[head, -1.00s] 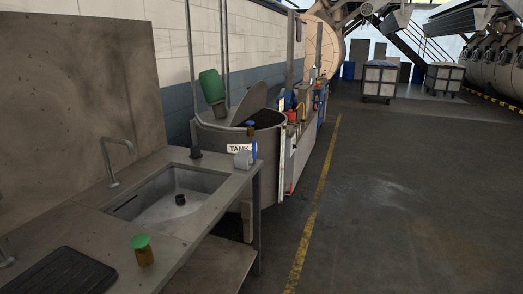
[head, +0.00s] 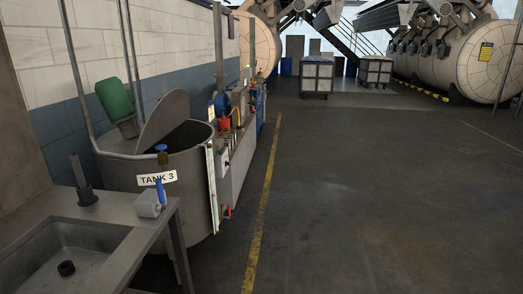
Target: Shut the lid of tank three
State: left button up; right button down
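Tank three (head: 185,200) is a round grey metal tank with a "TANK 3" label (head: 157,178) on its front. Its lid (head: 165,115) is a grey disc tilted up at the left side of the tank, and the dark opening shows beside it. A green motor-like unit (head: 115,98) stands behind the lid at the left. A blue-topped valve (head: 161,153) sits at the near rim. Neither of my grippers is in view.
A metal sink bench (head: 100,215) stands at the near left, in front of the tank. Pipes and equipment (head: 235,115) continue beyond it along the wall. A yellow floor line (head: 262,205) runs past the tank. The floor to the right is clear; two wheeled carts (head: 316,76) stand far off.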

aim_at(172, 110)
jog(key=i+l+u, duration=0.15)
jog(key=i, duration=0.5)
jog(key=i+l+u, duration=0.15)
jog(key=i, duration=0.5)
jog(key=i+l+u, duration=0.1)
jog(key=i+u, duration=0.2)
jog(key=u, duration=0.2)
jog(key=i+l+u, duration=0.25)
jog(key=u, duration=0.2)
jog(key=i+l+u, duration=0.3)
jog(key=u, duration=0.2)
jog(key=i+l+u, duration=0.15)
jog(key=l+u, duration=0.35)
jog(key=i+l+u, duration=0.1)
jog(key=l+u, duration=0.4)
jog(key=l, duration=0.15)
